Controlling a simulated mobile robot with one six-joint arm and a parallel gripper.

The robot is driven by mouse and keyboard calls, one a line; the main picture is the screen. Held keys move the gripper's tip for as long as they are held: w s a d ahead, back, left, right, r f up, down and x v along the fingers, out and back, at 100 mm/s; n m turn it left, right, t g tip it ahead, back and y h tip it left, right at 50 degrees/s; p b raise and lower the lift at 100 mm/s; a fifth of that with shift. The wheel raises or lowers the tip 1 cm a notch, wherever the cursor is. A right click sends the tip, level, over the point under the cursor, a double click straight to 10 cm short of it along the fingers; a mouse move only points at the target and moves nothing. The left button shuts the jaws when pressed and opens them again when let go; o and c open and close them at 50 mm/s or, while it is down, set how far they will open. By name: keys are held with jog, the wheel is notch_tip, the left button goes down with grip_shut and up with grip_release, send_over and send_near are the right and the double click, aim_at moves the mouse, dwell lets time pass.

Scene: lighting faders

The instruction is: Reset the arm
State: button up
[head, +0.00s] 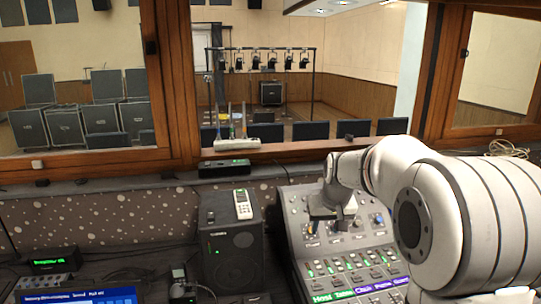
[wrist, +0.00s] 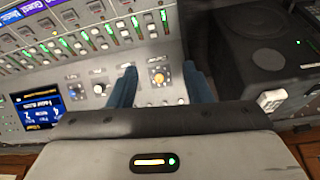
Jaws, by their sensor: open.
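My gripper (head: 328,222) hangs from my white arm over the upper left part of the grey lighting console (head: 345,243). In the wrist view its two blue fingers (wrist: 162,85) stand apart, with nothing held between them. A yellow-lit knob (wrist: 158,78) on the panel shows in the gap between the fingers. I cannot tell whether the fingertips touch the panel. Rows of faders with green lights (wrist: 85,40) run across the console, and a small blue screen (wrist: 42,107) is at the left in the wrist view. My arm hides the right part of the console in the head view.
A black speaker (head: 230,245) stands left of the console, with a white remote (head: 243,204) on top. A black box (head: 224,168) lies on the ledge behind. A wooden window frame (head: 171,80) rises beyond. A monitor (head: 80,297) is at lower left.

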jog(key=s+f+g, duration=0.1)
jog(key=s+f, duration=0.1)
jog(key=s, duration=2.7)
jog(key=shift+s+f+m, duration=0.15)
jog(key=shift+f+m, duration=0.05)
jog(key=shift+m, duration=0.1)
jog(key=shift+c, duration=0.2)
dwell(0.7)
